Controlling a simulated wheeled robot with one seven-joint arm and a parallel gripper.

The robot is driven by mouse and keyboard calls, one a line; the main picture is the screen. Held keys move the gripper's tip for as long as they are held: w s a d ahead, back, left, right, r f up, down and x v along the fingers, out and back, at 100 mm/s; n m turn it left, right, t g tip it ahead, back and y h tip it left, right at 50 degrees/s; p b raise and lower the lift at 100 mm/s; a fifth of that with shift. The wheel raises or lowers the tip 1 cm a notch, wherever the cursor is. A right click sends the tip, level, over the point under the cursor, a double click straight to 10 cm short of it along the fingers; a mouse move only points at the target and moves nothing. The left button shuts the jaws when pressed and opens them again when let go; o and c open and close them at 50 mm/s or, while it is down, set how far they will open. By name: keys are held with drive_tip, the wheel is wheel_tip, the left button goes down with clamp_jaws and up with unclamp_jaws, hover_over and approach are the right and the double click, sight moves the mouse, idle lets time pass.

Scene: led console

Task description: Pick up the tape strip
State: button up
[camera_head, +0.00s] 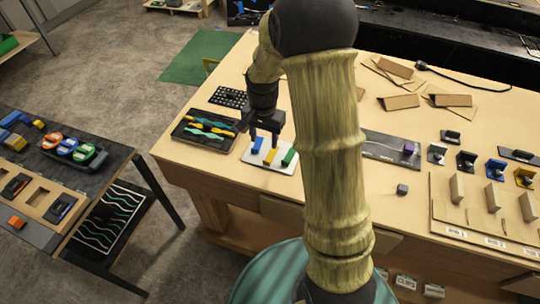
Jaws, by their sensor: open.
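No single thing is clearly marked as the tape strip. Wavy strips (212,122) in green, yellow and blue lie in a dark tray (190,143) near the table's left edge. A pale thin strip (382,147) lies on a grey plate (375,155) with a purple block, right of my arm. My gripper (264,141) is open and points down, right of the dark tray, over or just behind a white plate (283,168) with blue, yellow and green blocks. I cannot tell its exact height or whether it touches anything. My arm hides the table's middle.
A black perforated plate (228,97) lies behind the dark tray. Brackets (466,160) and a wooden rack (470,222) fill the right side. A small grey cube (402,189) sits nearer the front.

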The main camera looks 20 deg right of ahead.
hover_over(266, 160)
drive_tip(key=f, duration=0.4)
drive_tip(key=shift+w+a+f+p, duration=0.1)
drive_tip(key=shift+w+p, duration=0.25)
drive_tip(key=shift+w, duration=0.05)
drive_tip(key=shift+s+a, duration=0.1)
drive_tip(key=shift+s, duration=0.05)
drive_tip(key=shift+s+f, duration=0.2)
drive_tip(key=shift+f, duration=0.1)
drive_tip(key=shift+s+d+f+p, duration=0.15)
drive_tip(key=shift+f+p, duration=0.4)
drive_tip(key=shift+f, duration=0.6)
drive_tip(key=shift+d+f+p, duration=0.15)
drive_tip(key=shift+f+p, duration=0.35)
drive_tip(key=shift+f, duration=0.65)
